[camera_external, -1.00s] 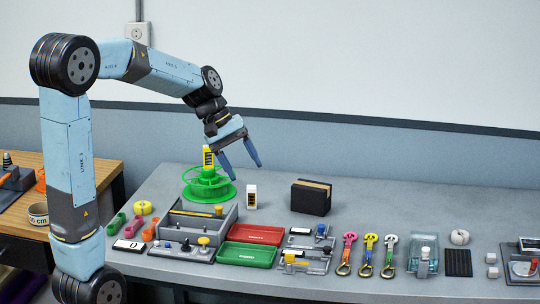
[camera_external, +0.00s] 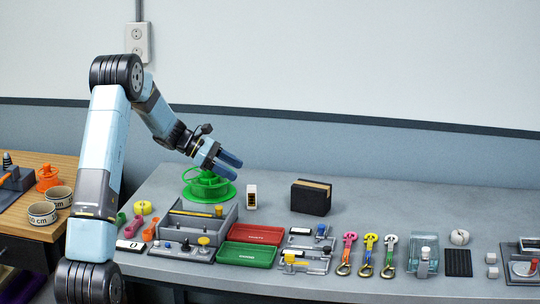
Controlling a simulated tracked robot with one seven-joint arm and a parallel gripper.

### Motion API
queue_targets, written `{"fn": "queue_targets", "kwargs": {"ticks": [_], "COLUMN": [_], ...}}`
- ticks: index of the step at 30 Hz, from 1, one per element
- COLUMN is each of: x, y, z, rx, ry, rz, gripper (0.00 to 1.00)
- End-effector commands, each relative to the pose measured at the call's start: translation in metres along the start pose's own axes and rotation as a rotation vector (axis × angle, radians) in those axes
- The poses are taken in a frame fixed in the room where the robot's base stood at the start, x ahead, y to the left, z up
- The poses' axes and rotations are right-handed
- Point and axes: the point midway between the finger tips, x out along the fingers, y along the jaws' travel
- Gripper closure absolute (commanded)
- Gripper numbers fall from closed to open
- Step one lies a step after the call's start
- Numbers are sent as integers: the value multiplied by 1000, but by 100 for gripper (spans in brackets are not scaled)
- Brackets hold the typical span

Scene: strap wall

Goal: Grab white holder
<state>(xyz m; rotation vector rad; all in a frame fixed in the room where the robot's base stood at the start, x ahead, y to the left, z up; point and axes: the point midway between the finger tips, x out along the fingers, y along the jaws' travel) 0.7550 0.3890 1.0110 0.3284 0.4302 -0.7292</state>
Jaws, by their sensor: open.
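My gripper (camera_external: 232,166) is open, with its blue fingers pointing right, just above the green spool-like stand (camera_external: 208,186). No object shows clearly between the fingers. Nothing is plainly marked as the white holder. A small upright white block with dark markings (camera_external: 251,197) stands on the grey bench, right of the green stand and apart from my gripper. My gripper and wrist hide the area just above the green stand.
A black box (camera_external: 311,197) stands right of the white block. A grey open tray (camera_external: 178,221), a red tray (camera_external: 258,234) and a green tray (camera_external: 246,255) lie in front. Several coloured hooked straps (camera_external: 367,252) lie to the right. The back right of the bench is clear.

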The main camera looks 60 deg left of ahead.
Motion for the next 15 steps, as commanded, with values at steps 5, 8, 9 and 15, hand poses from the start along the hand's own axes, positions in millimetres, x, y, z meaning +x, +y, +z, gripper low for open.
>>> {"fn": "queue_targets", "kwargs": {"ticks": [5,8,9,15], "x": [-15,-20,-21,-15], "y": [30,39,41,44], "z": [-51,-67,-70,-74], "rx": [-142,-187,-197,-211], "ry": [-69,-93,-98,-107], "rz": [74,98,104,112], "gripper": [38,38,38,38]}}
